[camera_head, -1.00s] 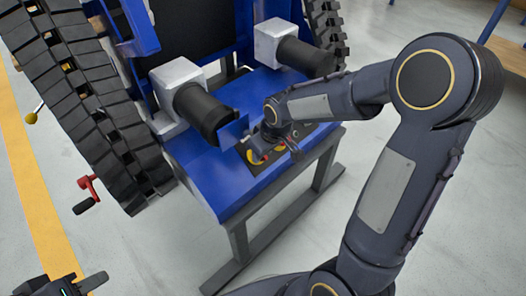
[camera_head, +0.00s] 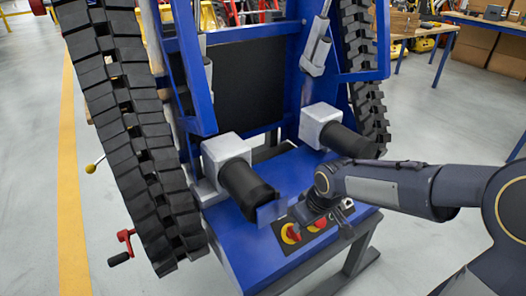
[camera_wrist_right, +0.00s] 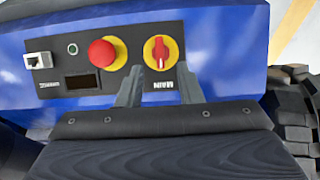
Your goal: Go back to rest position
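My right gripper (camera_head: 308,212) is in front of the control panel of the blue tracked carrier (camera_head: 262,258). In the right wrist view its two fingers (camera_wrist_right: 160,88) stand apart with a gap between them, and nothing is held. A red and yellow rotary switch (camera_wrist_right: 160,52) lies just beyond the fingertips; I cannot tell whether they touch it. A red emergency button (camera_wrist_right: 103,54) on a yellow ring is to its left. In the head view the gripper hides part of the panel. My left gripper is not in view.
Black rubber tracks (camera_head: 128,130) flank the carrier on both sides. Two black cylinders (camera_head: 245,185) stick out above the panel. A red crank handle (camera_head: 123,246) juts out low on the left. Workbenches (camera_head: 486,22) stand at the back right. The floor on the right is open.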

